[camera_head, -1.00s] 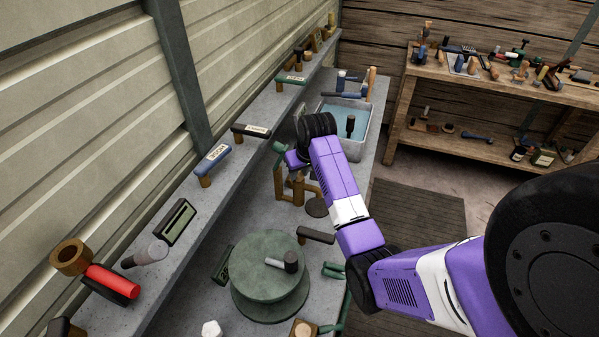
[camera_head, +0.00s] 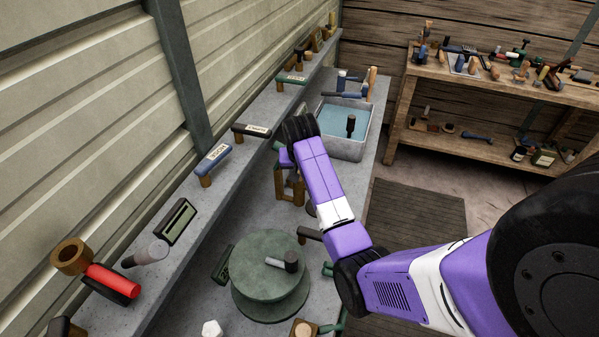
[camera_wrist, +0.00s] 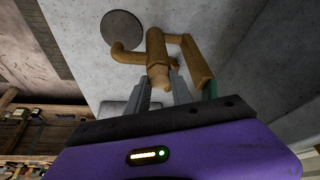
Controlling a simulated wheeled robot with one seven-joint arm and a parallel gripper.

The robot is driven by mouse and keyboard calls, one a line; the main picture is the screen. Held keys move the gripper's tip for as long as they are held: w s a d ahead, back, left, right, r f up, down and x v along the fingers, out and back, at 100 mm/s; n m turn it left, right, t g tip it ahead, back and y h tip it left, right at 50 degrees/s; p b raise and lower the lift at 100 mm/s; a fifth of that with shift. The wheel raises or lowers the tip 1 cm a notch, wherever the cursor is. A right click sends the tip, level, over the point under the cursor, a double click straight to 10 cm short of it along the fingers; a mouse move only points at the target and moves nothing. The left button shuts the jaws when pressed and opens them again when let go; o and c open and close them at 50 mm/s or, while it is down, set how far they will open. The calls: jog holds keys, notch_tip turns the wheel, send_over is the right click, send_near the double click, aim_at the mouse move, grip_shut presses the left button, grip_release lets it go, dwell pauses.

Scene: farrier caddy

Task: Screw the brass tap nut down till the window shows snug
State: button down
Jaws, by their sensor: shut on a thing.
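The brass tap fixture (camera_head: 291,186), with pipe-like arms, stands on the grey bench below my wrist. The wrist view shows its upright brass body (camera_wrist: 156,48) and the rounded, paler end (camera_wrist: 158,80) nearest me, which looks like the nut. My gripper (camera_wrist: 160,78) is shut on this end, one grey finger on each side. In the head view my wrist hides the fingers and most of the nut. A dark framed window (camera_head: 177,221) stands on the ledge, and another dark panel (camera_head: 222,264) lies by the green turntable. No reading is legible on either.
The green round turntable (camera_head: 262,295) carries a dark-handled tool. A metal basin of water (camera_head: 346,150) stands beyond my wrist. Labelled handles, such as the blue one (camera_head: 213,158), line the ledge at left. A round grey disc (camera_wrist: 122,28) lies beside the fixture.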

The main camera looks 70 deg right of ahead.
jog(key=shift+m, duration=0.6)
jog(key=shift+g, duration=0.3)
jog(key=c, duration=1.1)
grip_release()
jog(key=shift+b+v, duration=0.6)
jog(key=shift+v, duration=3.3)
